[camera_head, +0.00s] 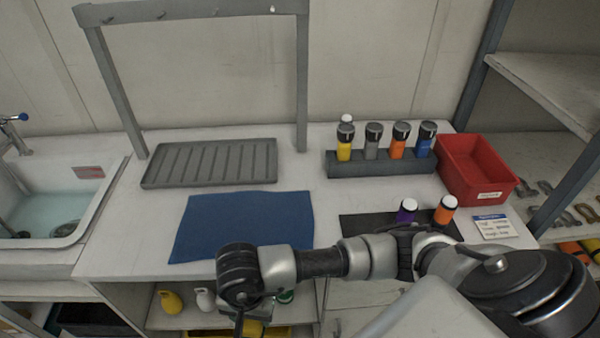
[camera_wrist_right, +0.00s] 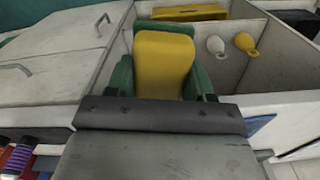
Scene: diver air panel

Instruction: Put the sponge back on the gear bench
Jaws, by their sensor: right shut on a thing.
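The sponge (camera_wrist_right: 164,66) is yellow with a dark green layer and shows in the right wrist view. My right gripper (camera_wrist_right: 160,80) is shut on it, with a finger on each side. In the head view my right arm reaches left across the front of the white-topped gear bench (camera_head: 120,232). Its wrist hangs at the bench's front edge, and the arm mostly hides the gripper and sponge there. The sponge is held in front of the open cubby below the benchtop. My left gripper is not in view.
On the bench are a blue mat (camera_head: 245,222), a grey ribbed tray (camera_head: 210,165), a bottle rack (camera_head: 370,165), a red bin (camera_head: 478,168) and a dark mat (camera_head: 360,226) with two bottles. A sink (camera_head: 95,215) stands left. The cubby holds small bottles and a yellow tray (camera_wrist_right: 190,12).

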